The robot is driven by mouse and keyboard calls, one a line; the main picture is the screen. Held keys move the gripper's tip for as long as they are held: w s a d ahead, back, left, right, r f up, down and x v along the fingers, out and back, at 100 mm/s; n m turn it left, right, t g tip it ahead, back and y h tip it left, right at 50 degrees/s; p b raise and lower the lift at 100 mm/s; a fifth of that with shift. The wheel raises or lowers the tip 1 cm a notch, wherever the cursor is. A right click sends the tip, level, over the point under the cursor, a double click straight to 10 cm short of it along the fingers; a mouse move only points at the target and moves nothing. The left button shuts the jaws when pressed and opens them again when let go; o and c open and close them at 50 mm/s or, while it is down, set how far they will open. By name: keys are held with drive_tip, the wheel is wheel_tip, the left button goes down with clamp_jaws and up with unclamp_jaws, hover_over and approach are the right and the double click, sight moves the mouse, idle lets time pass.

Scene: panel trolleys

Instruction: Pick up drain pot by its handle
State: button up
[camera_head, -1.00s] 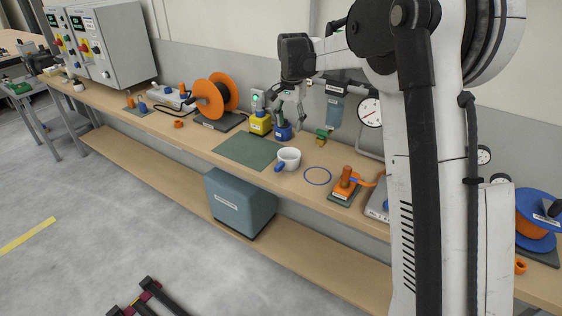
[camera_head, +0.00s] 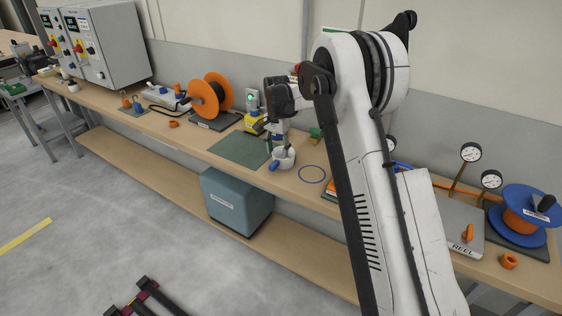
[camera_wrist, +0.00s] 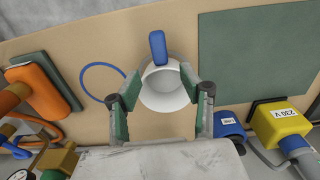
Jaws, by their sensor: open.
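The drain pot is a white round pot (camera_head: 287,154) with a blue handle (camera_head: 275,165) pointing towards the near edge of the bench. In the wrist view the pot (camera_wrist: 162,97) stands below my gripper, with its handle (camera_wrist: 157,46) towards the top of the picture. My gripper (camera_wrist: 158,82) is open, its green-padded fingers on either side of the pot's outline and the handle lying beyond the tips. In the head view my gripper (camera_head: 280,140) is right above the pot and hides part of it. I cannot tell whether the fingers touch it.
A blue ring (camera_head: 312,174) lies right of the pot, and a green mat (camera_head: 240,148) lies left. A yellow block marked 230 V (camera_wrist: 281,124) and a blue block (camera_wrist: 229,125) stand behind. An orange-handled device (camera_wrist: 45,82) is on the other side. The bench front is free.

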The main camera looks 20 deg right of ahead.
sight(277, 161)
drive_tip(key=shift+a+f+p, duration=0.2)
drive_tip(key=shift+f+p, duration=0.2)
drive_tip(key=shift+f, duration=2.5)
clamp_jaws()
